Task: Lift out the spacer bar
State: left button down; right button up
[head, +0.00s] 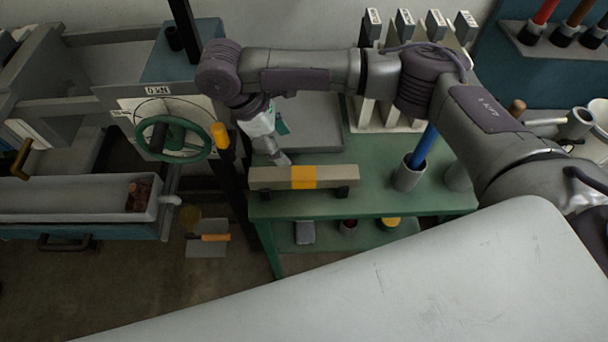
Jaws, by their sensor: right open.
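A long grey-beige bar with an orange-yellow band (303,177), which looks like the spacer bar, lies level near the front edge of the green table (400,203). It rests on two small dark supports. My right arm reaches in from the right, and its gripper (281,159) points down just behind the left half of the bar. The jaws are open, and the bar partly hides the fingertips. I cannot tell whether they touch it. My left gripper is not in view.
A cup with a blue rod (408,175) stands right of the bar. Behind are a grey plate (308,125) and several labelled upright blocks (405,25). A green handwheel (173,139) and orange-handled lever (221,136) stand left. A large pale surface (400,285) fills the foreground.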

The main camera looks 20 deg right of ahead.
aim_at(302, 173)
jog(key=p+x, duration=0.1)
jog(key=x, duration=0.7)
jog(key=shift+p, duration=0.3)
jog(key=shift+s+f+p, duration=0.15)
jog(key=shift+f+p, duration=0.2)
jog(key=shift+f, duration=0.2)
jog(key=p+x, duration=0.1)
jog(key=x, duration=0.2)
jog(key=shift+s+f, duration=0.1)
jog(key=shift+f, duration=0.6)
jog(key=shift+r, duration=0.1)
grip_shut()
